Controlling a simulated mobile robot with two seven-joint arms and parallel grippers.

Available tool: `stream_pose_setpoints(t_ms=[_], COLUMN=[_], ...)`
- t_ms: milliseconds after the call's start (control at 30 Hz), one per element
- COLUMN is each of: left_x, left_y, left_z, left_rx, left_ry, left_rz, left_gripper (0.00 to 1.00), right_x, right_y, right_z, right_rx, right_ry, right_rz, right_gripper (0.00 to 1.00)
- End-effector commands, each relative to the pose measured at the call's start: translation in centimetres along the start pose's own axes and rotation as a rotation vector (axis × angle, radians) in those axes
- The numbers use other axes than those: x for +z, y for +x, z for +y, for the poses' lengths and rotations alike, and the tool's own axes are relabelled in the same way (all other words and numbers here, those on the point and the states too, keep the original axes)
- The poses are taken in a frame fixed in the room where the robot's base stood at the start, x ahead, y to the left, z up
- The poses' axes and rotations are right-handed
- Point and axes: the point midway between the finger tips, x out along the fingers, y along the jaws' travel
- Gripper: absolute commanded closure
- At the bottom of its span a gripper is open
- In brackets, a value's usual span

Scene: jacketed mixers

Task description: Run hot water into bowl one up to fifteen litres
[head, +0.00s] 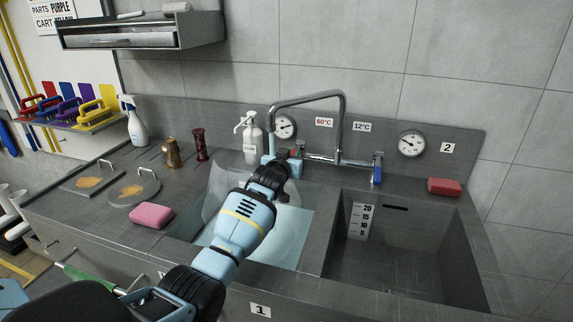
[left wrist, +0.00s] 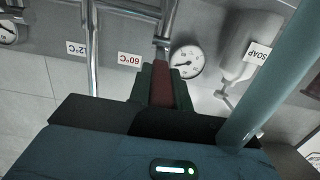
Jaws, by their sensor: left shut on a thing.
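The left bowl (head: 302,220), with plate 1 (head: 260,310) on its front, holds a pale blue, water-like surface. My left arm hides much of it, including any level scale. The curved spout (head: 305,96) has its outlet end over this bowl, with a pale blue stream (head: 271,144) below it. My left gripper (head: 284,164) is at the back of the bowl, shut on the red tap lever (left wrist: 162,92) by the 60°C label (head: 324,122). The blue tap lever (head: 377,170) stands free near the 12°C label (head: 362,127). My right gripper is out of view.
The right bowl (head: 474,262) looks empty; its scale (head: 361,221) reads up to 20. A soap bottle (head: 250,140) and a dial (head: 285,127) stand close behind the gripper.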

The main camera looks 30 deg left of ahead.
Motion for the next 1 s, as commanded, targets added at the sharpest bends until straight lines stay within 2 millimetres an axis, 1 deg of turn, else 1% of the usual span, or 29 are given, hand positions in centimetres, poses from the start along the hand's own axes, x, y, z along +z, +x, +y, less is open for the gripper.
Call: stream_pose_setpoints(t_ms=[100,400,433,567,600,867,1000], left_x=[0.09,-0.02,-0.02,-0.06,-0.07,-0.16,-0.31], left_y=[0.38,0.39,0.39,0.39,0.38,0.34,-0.23], left_z=[0.14,0.15,0.15,0.14,0.14,0.13,0.13], left_rx=[0.001,0.000,0.000,0.000,0.000,0.000,0.000], left_ry=[0.000,0.000,0.000,0.000,0.000,0.000,0.000], left_rz=[-0.012,-0.012,-0.012,-0.011,-0.011,-0.009,-0.008], left_gripper=[1.00,1.00,0.78,0.61,0.58,0.58,0.58], right_x=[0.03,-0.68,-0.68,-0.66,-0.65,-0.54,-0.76], right_y=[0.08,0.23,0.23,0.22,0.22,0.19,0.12], right_z=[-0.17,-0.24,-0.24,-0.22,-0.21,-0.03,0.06], right_rx=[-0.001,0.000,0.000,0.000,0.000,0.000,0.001], right_ry=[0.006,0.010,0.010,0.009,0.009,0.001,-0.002], right_rz=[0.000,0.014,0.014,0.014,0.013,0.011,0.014], right_gripper=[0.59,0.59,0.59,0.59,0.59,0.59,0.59])
